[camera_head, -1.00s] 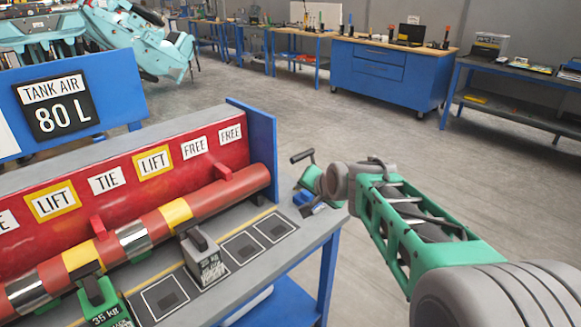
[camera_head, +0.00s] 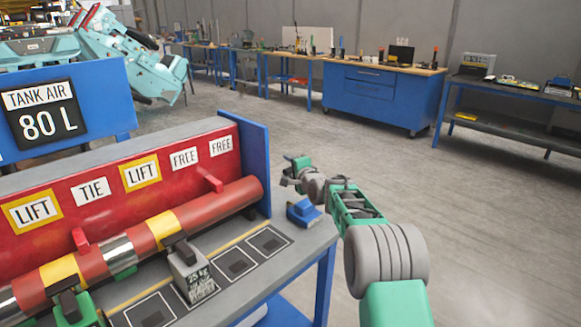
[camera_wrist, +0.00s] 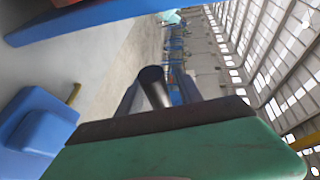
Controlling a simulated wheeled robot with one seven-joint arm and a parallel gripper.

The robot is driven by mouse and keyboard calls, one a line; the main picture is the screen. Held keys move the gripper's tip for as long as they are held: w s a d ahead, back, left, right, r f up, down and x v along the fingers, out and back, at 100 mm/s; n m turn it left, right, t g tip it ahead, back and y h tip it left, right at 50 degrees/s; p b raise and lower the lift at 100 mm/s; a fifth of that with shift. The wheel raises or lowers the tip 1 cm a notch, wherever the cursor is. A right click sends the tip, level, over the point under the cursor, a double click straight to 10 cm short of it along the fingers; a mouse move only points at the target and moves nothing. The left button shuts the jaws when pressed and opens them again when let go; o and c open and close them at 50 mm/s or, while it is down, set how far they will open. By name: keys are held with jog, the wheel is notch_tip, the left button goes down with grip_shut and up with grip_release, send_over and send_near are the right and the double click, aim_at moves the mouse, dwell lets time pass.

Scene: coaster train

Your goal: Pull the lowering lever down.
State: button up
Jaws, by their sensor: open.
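A blue block (camera_head: 303,213) sits at the right end of the bench, and I take it for the lever's base. It also shows at the left of the wrist view (camera_wrist: 38,130). My gripper (camera_head: 291,172) is above and beyond this block, off the bench's right end. In the wrist view my open gripper (camera_wrist: 157,97) has a dark round bar (camera_wrist: 152,76) between its fingers. The bar looks like the lever's handle. I cannot tell whether the fingers touch it. In the head view my gripper hides most of the lever.
The grey bench (camera_head: 262,282) carries a red-and-yellow tube (camera_head: 190,212) and weights, including a 25 kg grey one (camera_head: 190,272). A blue end plate (camera_head: 255,165) stands left of my gripper. A TANK AIR 80 L sign (camera_head: 42,120) is behind. The floor to the right is clear.

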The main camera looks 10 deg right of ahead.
grip_shut()
dwell(0.4)
dwell(0.9)
